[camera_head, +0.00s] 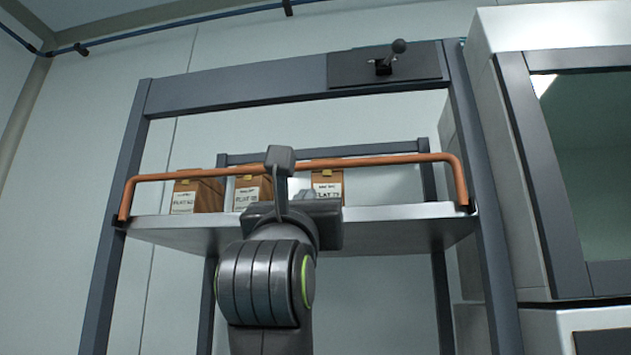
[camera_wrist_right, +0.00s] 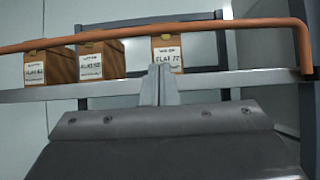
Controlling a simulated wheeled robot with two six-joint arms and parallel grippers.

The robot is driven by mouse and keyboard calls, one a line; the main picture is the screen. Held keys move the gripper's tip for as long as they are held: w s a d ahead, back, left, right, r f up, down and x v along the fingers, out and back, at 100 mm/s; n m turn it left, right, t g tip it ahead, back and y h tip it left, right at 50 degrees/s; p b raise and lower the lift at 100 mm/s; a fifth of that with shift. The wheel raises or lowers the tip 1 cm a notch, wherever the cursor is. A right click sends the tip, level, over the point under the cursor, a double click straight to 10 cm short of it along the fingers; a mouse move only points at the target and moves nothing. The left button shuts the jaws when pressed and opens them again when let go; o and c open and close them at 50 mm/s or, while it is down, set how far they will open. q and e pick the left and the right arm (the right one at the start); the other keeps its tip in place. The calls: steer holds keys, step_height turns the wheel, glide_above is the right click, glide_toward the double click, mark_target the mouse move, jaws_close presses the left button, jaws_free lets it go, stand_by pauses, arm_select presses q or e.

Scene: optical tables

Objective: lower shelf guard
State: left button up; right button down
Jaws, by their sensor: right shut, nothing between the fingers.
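The shelf guard (camera_head: 400,160) is a copper-orange bar with bent ends, raised across the front of the shelf above its edge. It also spans the top of the right wrist view (camera_wrist_right: 230,25). My right gripper (camera_head: 297,187) is in front of the shelf, near the guard's middle, partly hidden by my own wrist. In the right wrist view its pale fingers (camera_wrist_right: 160,84) are together and empty, appearing below the bar; contact with the shelf cannot be told. My left gripper is not in view.
Three brown labelled boxes (camera_head: 328,184) stand on the grey shelf (camera_head: 385,213) behind the guard. A lever with a dark knob (camera_head: 398,46) is on a plate on the top crossbar. Dark uprights (camera_head: 487,220) flank the shelf; a windowed cabinet (camera_head: 540,150) stands at right.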

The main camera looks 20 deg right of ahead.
steer(key=shift+w+d, duration=0.1)
steer(key=shift+p+x, duration=2.7)
steer(key=shift+x, duration=2.25)
